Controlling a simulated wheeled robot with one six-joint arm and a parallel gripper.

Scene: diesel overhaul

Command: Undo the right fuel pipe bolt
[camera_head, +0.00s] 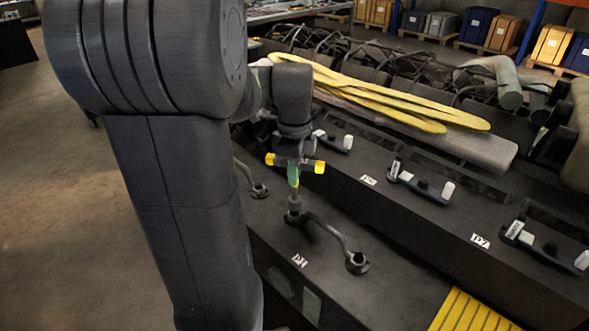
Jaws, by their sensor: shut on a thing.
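My gripper (293,166), with yellow parts at its sides, is shut on an upright tool with a green handle (293,178). The tool's lower end stands at the left end fitting (293,216) of a dark curved fuel pipe (326,228) on the black engine block. Whether it is seated on the bolt there cannot be made out. The pipe's right end has a round flange with a bolt (357,262), with nothing on it. Another pipe end with a bolt (259,190) shows to the left, its pipe partly hidden by my arm.
A higher black block (430,230) to the right carries several dark clips with white ends (420,184). Yellow straps (400,98) lie on a grey beam behind. A yellow ribbed panel (465,312) is at the lower right. Open floor (70,200) lies left.

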